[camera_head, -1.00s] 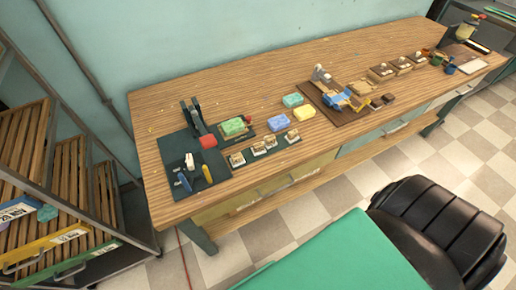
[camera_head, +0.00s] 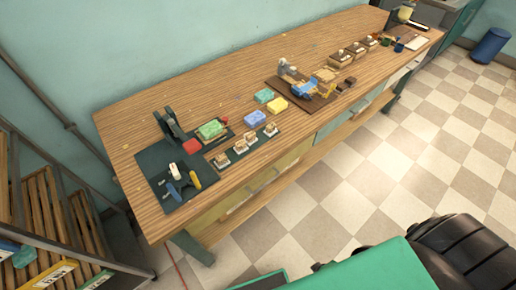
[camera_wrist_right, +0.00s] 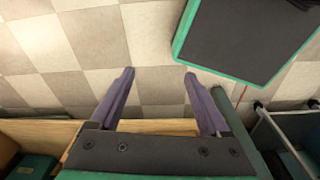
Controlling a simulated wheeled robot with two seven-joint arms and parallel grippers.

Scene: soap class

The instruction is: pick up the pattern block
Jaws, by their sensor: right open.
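Several small wooden blocks with pale knobs stand in a row on a dark green strip (camera_head: 229,164) at the front of the workbench in the head view. One of these knobbed blocks (camera_head: 221,160) is at the left end of the row. More brown knobbed blocks (camera_head: 340,58) stand farther right along the bench. I cannot tell which of them is the pattern block. My right gripper (camera_wrist_right: 158,80) is open and empty in the right wrist view, above the checkered floor, with no block between its fingers. My left gripper is not in view.
The wooden workbench (camera_head: 125,122) also carries a dark green mat (camera_head: 150,165) with a press, coloured soap bars (camera_head: 255,117) and a brown tray (camera_head: 318,100). A slatted rack stands at the left. A blue bin (camera_head: 490,46) stands far right. Checkered floor (camera_head: 400,150) is open before the bench.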

